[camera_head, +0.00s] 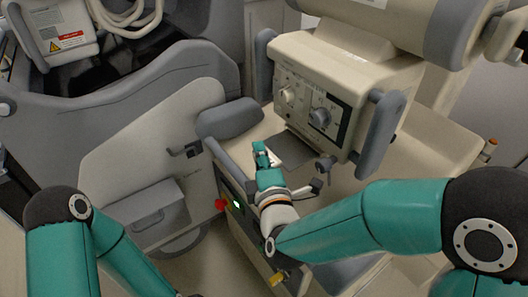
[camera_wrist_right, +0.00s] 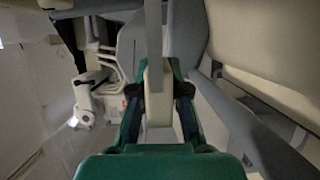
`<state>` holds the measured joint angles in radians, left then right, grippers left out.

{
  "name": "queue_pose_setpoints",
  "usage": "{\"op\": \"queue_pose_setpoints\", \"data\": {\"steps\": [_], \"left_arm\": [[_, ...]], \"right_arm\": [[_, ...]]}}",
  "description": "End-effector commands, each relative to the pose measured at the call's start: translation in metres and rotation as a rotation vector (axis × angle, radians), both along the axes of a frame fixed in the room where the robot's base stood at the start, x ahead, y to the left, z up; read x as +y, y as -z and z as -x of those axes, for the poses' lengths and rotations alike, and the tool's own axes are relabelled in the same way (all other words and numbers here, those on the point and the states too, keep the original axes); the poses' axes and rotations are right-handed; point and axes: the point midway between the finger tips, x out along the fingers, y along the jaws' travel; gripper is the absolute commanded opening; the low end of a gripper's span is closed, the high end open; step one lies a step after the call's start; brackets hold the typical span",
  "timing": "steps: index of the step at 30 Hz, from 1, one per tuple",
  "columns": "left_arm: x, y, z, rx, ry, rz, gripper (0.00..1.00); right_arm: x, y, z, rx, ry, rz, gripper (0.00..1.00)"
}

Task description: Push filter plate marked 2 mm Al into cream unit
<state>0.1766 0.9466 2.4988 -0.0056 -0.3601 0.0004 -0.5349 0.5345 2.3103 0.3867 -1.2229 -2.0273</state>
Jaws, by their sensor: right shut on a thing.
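The cream unit (camera_head: 318,82), a box with knobs and dials on its front, hangs at the upper middle of the head view. The filter plate (camera_head: 294,150) is a flat grey sheet just below the unit's lower front edge; its far end meets or passes under that edge, and I cannot tell whether it is in a slot. Its marking is not readable. My right gripper (camera_head: 264,154) is shut on the plate's cream grip (camera_wrist_right: 158,92), with the thin grey sheet (camera_wrist_right: 153,30) extending beyond the fingers in the wrist view. My left gripper is out of view.
Grey handles (camera_head: 381,134) flank the unit. A small dark knob (camera_head: 325,168) stands close to the plate's right. Below is a cart with a grey pad (camera_head: 229,118), a red button (camera_head: 221,204) and a green light.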

Motion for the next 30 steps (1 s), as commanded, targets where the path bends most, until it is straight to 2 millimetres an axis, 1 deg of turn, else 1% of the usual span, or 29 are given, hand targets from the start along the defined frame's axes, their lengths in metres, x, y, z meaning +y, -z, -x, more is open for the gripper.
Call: {"op": "queue_pose_setpoints", "data": {"steps": [12, 30], "left_arm": [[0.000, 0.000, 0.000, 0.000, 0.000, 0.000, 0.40], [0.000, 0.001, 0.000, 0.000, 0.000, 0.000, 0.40]], "right_arm": [[0.014, -0.001, 0.009, -0.001, -0.002, 0.000, 0.00], [0.016, -0.001, 0.011, -0.001, 0.000, 0.000, 0.00]]}}
